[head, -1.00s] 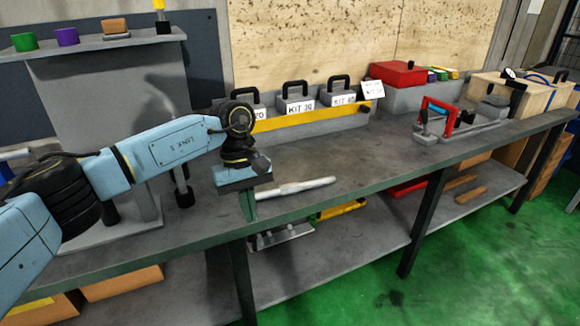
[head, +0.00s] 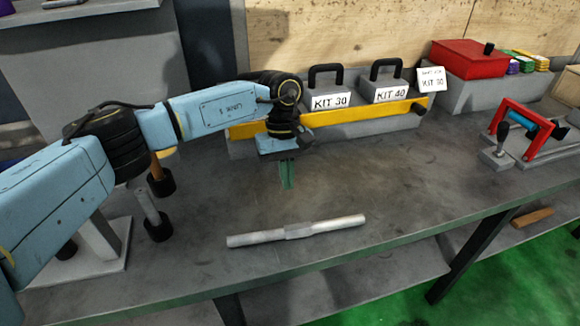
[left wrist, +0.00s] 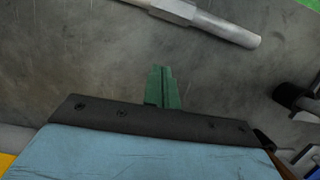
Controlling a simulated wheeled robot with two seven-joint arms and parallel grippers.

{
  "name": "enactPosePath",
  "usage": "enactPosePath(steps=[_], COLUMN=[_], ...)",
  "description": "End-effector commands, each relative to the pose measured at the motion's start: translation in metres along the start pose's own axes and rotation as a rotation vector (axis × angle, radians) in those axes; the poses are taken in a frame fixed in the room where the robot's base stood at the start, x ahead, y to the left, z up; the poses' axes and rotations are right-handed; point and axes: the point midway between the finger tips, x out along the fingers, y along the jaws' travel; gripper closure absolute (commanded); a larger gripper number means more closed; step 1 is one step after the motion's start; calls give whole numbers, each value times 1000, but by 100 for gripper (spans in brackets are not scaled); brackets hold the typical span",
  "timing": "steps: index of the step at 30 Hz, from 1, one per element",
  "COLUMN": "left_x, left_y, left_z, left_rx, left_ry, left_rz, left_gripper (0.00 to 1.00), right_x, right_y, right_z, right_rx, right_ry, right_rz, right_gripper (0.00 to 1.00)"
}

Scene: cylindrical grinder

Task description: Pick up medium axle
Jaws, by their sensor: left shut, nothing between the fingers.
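A silver-grey stepped axle (head: 297,231) lies on the grey workbench (head: 400,205), running left to right near its front edge. Its middle section is thicker than its ends. My left gripper (head: 288,185) is above the bench, behind the axle and apart from it. Its green fingers point down and are shut with nothing between them. In the left wrist view the green fingers (left wrist: 162,88) are together, and part of the axle (left wrist: 205,19) lies beyond their tips. My right gripper is not in view.
Kit boxes with black handles, KIT 30 (head: 328,88) and KIT 40 (head: 388,82), stand behind a yellow bar (head: 365,117). A red box (head: 463,62) is at back right. A red-framed fixture (head: 527,128) stands at right. Black-based posts (head: 158,225) stand at left.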

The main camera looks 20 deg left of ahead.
Motion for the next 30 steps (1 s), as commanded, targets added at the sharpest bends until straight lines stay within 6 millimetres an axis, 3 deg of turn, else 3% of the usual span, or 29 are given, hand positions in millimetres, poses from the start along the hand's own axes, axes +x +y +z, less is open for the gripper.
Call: enactPosePath(steps=[1, 8, 18, 30], left_x=[14, 62, 65, 66], left_y=[0, 0, 0, 0], left_z=[1, 2, 36, 39], left_rx=[1, 1, 1, 0], left_ry=[-3, -3, 0, 0], left_rz=[-2, -2, 0, 0], left_gripper=[100, 100, 100, 100], right_x=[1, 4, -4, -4], right_y=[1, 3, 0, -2], right_z=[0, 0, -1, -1], right_rx=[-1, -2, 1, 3], right_ry=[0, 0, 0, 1], right_rz=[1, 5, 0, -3], right_gripper=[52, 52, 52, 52])
